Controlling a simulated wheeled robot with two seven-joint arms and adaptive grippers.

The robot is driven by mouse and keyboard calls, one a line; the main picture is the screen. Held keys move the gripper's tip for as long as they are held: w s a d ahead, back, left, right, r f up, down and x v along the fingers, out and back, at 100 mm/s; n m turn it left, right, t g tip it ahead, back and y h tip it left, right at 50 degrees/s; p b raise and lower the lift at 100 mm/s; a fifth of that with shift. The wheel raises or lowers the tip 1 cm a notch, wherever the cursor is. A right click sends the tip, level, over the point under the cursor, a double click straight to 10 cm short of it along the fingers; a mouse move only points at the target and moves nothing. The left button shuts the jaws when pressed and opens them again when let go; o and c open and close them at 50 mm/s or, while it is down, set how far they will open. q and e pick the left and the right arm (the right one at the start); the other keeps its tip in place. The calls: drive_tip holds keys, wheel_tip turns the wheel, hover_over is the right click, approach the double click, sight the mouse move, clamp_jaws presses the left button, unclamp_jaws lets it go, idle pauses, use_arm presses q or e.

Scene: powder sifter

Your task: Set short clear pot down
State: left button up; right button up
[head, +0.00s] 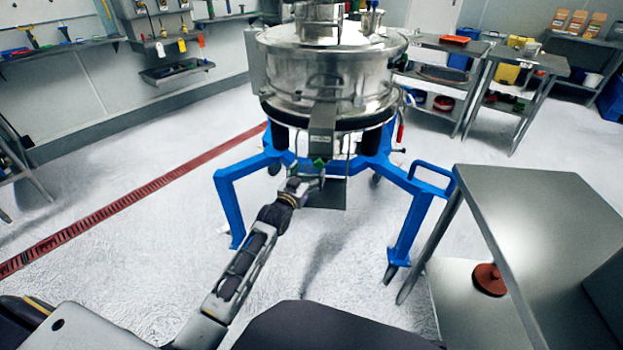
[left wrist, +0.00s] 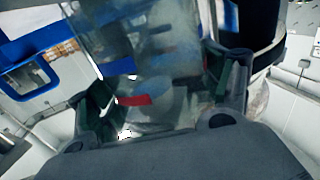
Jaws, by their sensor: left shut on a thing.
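The clear pot shows large in the left wrist view (left wrist: 150,50). It is see-through, with a red mark seen on or through it. My left gripper (left wrist: 165,100) has one finger on each side of the pot and is shut on it. In the head view my left gripper (head: 316,177) is at the front of the steel powder sifter (head: 325,85), just below its outlet chute (head: 322,130). The pot is hard to make out there against the metal and floor. I cannot tell whether its base touches anything. My right gripper is not in view.
The sifter stands on a blue wheeled frame (head: 231,205). A steel table (head: 540,215) is at the right, with a reddish-brown round object (head: 489,279) on its lower shelf. Steel shelving tables (head: 490,50) stand at the back right. Floor at the left is clear, crossed by a red drain strip (head: 130,198).

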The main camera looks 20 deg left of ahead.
sight(313, 174)
use_arm(q)
drive_tip(key=shift+w+d+b, duration=0.15)
drive_tip(key=shift+w+b, duration=0.15)
drive_tip(key=shift+w, duration=1.15)
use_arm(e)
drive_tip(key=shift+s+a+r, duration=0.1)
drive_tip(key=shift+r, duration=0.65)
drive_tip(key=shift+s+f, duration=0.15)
use_arm(q)
drive_tip(key=shift+f, duration=0.4)
drive_tip(key=shift+f+b, duration=0.85)
drive_tip(key=shift+f, duration=0.45)
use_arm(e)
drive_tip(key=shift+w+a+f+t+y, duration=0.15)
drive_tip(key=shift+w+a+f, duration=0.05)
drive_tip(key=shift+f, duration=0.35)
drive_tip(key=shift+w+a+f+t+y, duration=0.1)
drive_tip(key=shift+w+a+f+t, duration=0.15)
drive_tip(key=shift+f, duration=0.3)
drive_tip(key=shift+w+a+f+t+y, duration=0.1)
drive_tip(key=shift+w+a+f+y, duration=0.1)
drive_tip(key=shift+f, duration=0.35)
use_arm(q)
drive_tip(key=shift+f, duration=0.15)
drive_tip(key=o, duration=1)
drive_tip(key=shift+o, duration=0.2)
